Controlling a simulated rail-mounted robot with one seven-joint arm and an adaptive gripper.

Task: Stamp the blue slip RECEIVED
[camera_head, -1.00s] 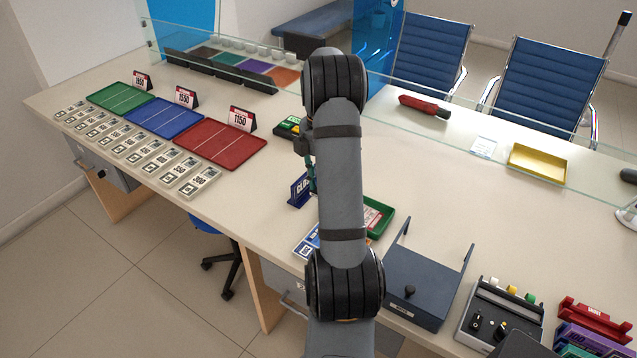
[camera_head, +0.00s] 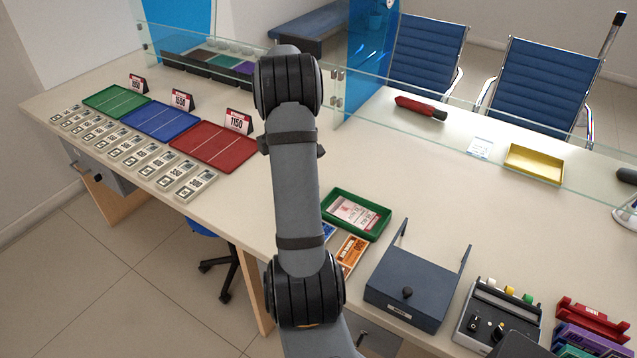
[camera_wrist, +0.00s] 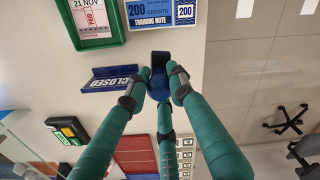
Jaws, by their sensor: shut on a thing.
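My gripper (camera_wrist: 157,88) has teal fingers and is shut on a small blue-and-black object (camera_wrist: 160,84), which looks like a stamp, in the wrist view. Its stamping face cannot be made out. In the head view my own arm hides the gripper and the held object. A blue printed note (camera_wrist: 160,14), reading 200 and TRAINING NOTE, lies beyond the held object at the top of the wrist view. Its blue edge shows beside my arm in the head view (camera_head: 328,231). I cannot make out a separate blue slip for certain.
A green tray (camera_head: 331,205) holds a slip marked PAID. An orange note (camera_head: 352,250) lies in front of it. A blue CLOSED sign (camera_wrist: 112,80) stands close left of my gripper in the wrist view. A dark box (camera_head: 420,284) stands to the right. The counter's middle is clear.

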